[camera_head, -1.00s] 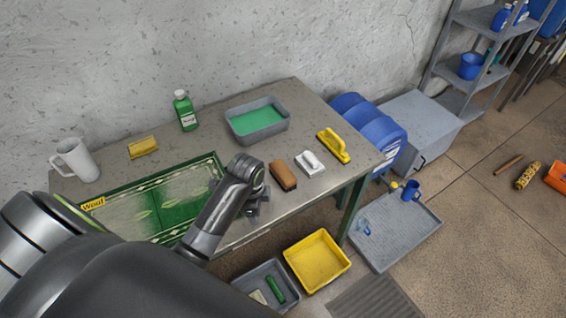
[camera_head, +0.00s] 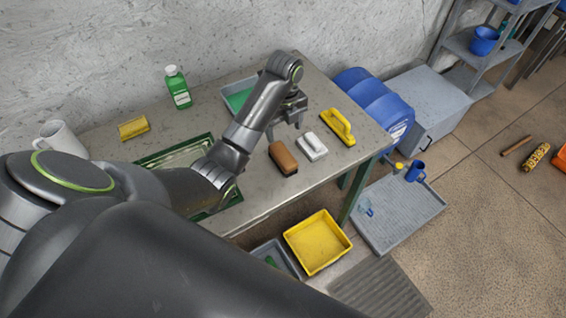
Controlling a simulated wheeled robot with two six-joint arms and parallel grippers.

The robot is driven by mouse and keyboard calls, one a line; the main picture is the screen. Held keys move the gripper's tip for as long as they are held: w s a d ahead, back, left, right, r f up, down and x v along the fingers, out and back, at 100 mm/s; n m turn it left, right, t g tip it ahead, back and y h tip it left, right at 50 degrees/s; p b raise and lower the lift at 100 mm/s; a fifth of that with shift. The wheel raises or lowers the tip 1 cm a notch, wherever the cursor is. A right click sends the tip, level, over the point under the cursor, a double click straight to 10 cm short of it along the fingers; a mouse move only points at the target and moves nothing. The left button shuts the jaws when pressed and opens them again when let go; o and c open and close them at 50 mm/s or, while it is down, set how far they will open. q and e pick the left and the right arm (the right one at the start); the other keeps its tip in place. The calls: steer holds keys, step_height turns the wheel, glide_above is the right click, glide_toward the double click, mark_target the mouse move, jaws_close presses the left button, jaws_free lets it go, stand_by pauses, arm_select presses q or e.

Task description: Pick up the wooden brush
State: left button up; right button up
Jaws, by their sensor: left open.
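The wooden brush (camera_head: 282,157) is a brown block lying on the grey table (camera_head: 225,212), near its front edge. A white-handled brush (camera_head: 312,146) lies just right of it, and a yellow-handled brush (camera_head: 338,127) lies farther right. My left gripper (camera_head: 285,125) is open and empty, above the table just behind the wooden brush and apart from it. Its fingers point down and show only partly. My right gripper is not in view.
A grey tray of green liquid (camera_head: 232,88) is partly hidden behind my left arm. A green bottle (camera_head: 178,88), yellow sponge (camera_head: 133,128) and white mug (camera_head: 61,138) stand at the back left. A yellow bin (camera_head: 318,242) is on the floor.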

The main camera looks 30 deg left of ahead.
mark_target(283, 154)
arm_select(q)
step_height(283, 154, down, 4)
steer(key=b, duration=0.2)
steer(key=shift+r+b, duration=0.15)
steer(key=shift+b, duration=0.25)
step_height(283, 154, down, 3)
steer(key=shift+f+p, duration=0.2)
steer(key=shift+p, duration=0.1)
steer(key=shift+f, duration=0.45)
steer(key=shift+s+f+p, duration=0.1)
steer(key=shift+f+p, duration=0.3)
step_height(283, 154, down, 3)
steer(key=shift+s+f+p, duration=0.1)
steer(key=shift+f+p, duration=0.1)
steer(key=shift+p, duration=0.25)
steer(key=shift+a+f, duration=0.1)
steer(key=shift+f, duration=0.35)
steer(key=c, duration=1.1)
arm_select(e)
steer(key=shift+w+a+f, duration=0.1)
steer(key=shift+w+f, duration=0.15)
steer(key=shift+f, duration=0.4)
